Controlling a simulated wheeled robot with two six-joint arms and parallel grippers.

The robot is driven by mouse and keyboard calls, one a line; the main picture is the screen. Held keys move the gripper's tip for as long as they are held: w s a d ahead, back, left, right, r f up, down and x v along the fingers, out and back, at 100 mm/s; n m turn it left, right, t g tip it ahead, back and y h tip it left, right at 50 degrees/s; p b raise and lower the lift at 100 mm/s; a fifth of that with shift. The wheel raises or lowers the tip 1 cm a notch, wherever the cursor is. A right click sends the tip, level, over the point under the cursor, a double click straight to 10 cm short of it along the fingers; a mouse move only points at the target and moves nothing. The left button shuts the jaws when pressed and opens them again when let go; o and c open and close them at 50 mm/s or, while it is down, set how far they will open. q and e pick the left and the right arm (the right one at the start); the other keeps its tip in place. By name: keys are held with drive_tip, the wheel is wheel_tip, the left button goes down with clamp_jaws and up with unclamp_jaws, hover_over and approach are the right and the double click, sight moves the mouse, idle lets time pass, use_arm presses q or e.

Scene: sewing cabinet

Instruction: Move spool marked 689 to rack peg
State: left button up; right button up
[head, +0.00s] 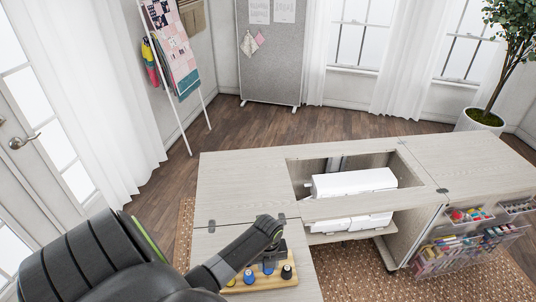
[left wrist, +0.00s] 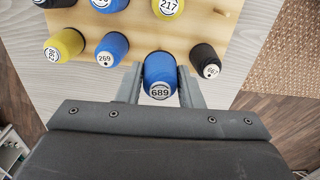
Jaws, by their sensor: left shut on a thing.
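The blue spool marked 689 (left wrist: 160,76) is between the fingers of my left gripper (left wrist: 158,88) in the left wrist view, its label facing the camera. My left gripper is shut on it, in front of the wooden spool rack. In the head view my left gripper (head: 272,250) is over the rack (head: 285,281) and the spool in it is hard to make out. The rack (left wrist: 215,32) is light wood; a bare peg (left wrist: 228,13) shows at its upper right in the left wrist view. My right gripper is not in view.
On the rack are a black spool 667 (left wrist: 206,61), a blue spool 269 (left wrist: 112,49), a yellow spool (left wrist: 65,46), a yellow spool 217 (left wrist: 168,8) and others. The pale cabinet top (head: 240,172) has an opening with a white machine (head: 352,182).

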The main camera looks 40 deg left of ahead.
use_arm(q)
drive_tip(key=shift+f+b, duration=0.85)
drive_tip(key=shift+f, duration=0.85)
drive_tip(key=o, duration=1)
drive_tip(key=shift+o, duration=0.2)
drive_tip(key=shift+r, duration=0.1)
wheel_tip(320, 180, up, 17)
drive_tip(key=b, duration=0.2)
drive_tip(key=shift+r, duration=0.15)
